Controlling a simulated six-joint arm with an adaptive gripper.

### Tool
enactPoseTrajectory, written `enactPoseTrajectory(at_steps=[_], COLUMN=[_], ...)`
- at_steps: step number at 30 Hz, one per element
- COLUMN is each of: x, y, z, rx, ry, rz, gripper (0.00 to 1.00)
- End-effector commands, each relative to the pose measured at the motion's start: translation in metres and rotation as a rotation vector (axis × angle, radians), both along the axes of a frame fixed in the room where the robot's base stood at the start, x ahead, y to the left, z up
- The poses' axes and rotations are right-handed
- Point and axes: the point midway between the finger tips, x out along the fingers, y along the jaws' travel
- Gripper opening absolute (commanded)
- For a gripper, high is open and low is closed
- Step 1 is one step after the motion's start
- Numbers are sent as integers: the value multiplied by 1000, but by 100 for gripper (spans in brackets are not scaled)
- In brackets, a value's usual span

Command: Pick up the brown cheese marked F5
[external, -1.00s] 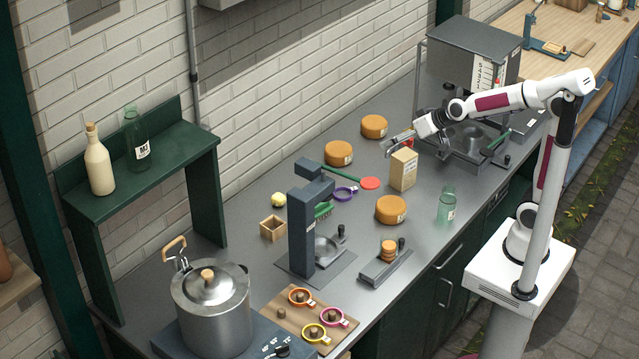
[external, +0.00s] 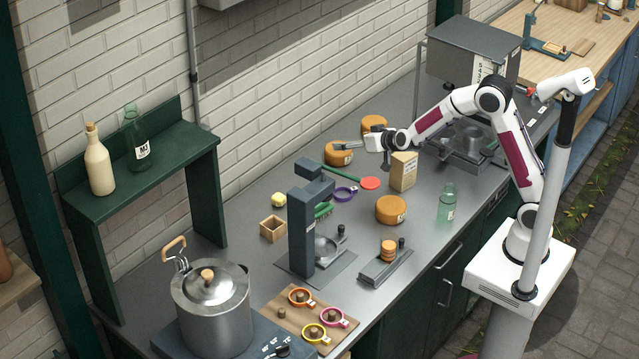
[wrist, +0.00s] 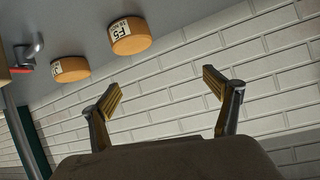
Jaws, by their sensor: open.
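Several round brown cheeses sit on the grey counter (external: 300,240). In the wrist view, the cheese marked F5 (wrist: 130,40) is at the upper middle, beyond my left fingertip. It appears to be the left cheese near the wall (external: 336,157) in the external view. A second cheese (wrist: 70,71) is farther left in the wrist view; its marking is unclear. My gripper (external: 352,146) is open and empty, with both fingers (wrist: 160,88) apart in the wrist view. In the external view its fingers overlap the left cheese's upper edge; contact cannot be told.
Another cheese (external: 374,122) stands behind my gripper, and one (external: 390,210) stands nearer the front edge. A green-handled red tool (external: 370,183) lies near the left cheese. The brick wall (wrist: 260,60) is close behind.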

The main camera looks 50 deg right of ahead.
Motion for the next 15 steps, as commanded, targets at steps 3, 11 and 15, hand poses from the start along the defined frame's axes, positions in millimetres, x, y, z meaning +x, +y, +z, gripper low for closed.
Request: enactPoseTrajectory(at_steps=[3,11,15], x=[13,32,36], y=[-5,-17,-25], z=[-21,-61,-79], rx=[-26,-97,-134], ry=[-17,-56,-74], rz=[-40,-131,-172], gripper=[89,89,89])
